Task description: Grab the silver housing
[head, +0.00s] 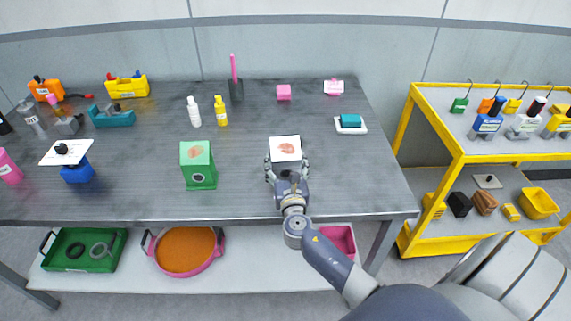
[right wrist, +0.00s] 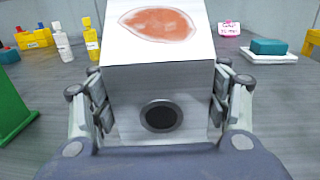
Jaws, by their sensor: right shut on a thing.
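The silver housing (head: 286,145) is a box with a white top bearing an orange-brown patch. It stands on the grey table near its front right part. In the right wrist view the housing (right wrist: 160,85) fills the middle, its brushed silver front showing a dark round hole. My right gripper (head: 287,172) is shut on the housing, with one finger against each side. In the right wrist view the fingers of my right gripper (right wrist: 160,112) touch its left and right sides. The housing's underside is hidden. My left gripper is not in view.
A green housing (head: 198,166) stands to the left on the table (head: 240,205). A white bottle (head: 194,112) and a yellow bottle (head: 220,111) stand behind. A teal block on a white tray (head: 363,131) is at right. A yellow cart (head: 463,158) stands beside the table.

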